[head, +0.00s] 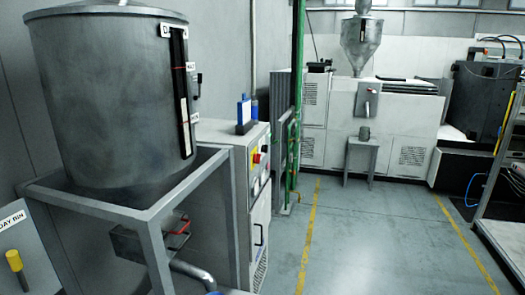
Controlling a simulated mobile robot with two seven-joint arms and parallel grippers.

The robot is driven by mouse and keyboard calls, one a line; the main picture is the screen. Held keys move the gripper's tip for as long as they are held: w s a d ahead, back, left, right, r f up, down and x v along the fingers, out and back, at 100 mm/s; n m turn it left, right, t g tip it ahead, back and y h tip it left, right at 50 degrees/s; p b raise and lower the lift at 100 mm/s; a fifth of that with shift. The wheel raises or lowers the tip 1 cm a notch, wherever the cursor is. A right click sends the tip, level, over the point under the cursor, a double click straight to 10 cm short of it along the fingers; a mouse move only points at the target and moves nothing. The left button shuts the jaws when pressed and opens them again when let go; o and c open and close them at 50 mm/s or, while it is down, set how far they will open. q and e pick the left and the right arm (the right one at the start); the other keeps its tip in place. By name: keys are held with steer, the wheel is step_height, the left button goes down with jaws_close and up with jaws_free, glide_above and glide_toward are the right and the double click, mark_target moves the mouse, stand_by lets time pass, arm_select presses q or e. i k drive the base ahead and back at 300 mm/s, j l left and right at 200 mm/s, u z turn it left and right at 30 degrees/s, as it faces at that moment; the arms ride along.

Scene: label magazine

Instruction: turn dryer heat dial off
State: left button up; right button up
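A pale cabinet (231,137) stands right of the big grey drum, and I cannot read a label on it. Its side panel carries small controls: a yellow part with red (257,158) and other small knobs beside it. The panel is seen at a steep angle, so I cannot tell which control is the heat dial or how it is set. The large grey drum (100,95) has a dark vertical strip with a label starting with D, partly cut off from view. Neither of my grippers is in view.
A metal frame (160,249) holds the drum in front of the cabinet. A day bin sign (13,221) is at left. A machine with a metal hopper (361,42) and a small stool (362,147) stand at the back. The floor between the yellow lines is clear.

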mark_target(264, 148)
steer(key=i+l+u, duration=0.1)
steer(key=u, duration=0.25)
steer(key=i+l+u, duration=0.15)
steer(key=u, duration=0.25)
steer(key=i+l+u, duration=0.1)
steer(key=u, duration=0.25)
steer(key=i+l+u, duration=0.15)
steer(key=l, duration=0.2)
steer(key=l+u, duration=0.15)
steer(key=l, duration=0.2)
steer(key=i+l+u, duration=0.15)
steer(key=l, duration=0.25)
steer(key=i+l+u, duration=0.1)
steer(key=l, duration=0.45)
steer(key=l+u, duration=0.1)
steer(key=l, duration=0.45)
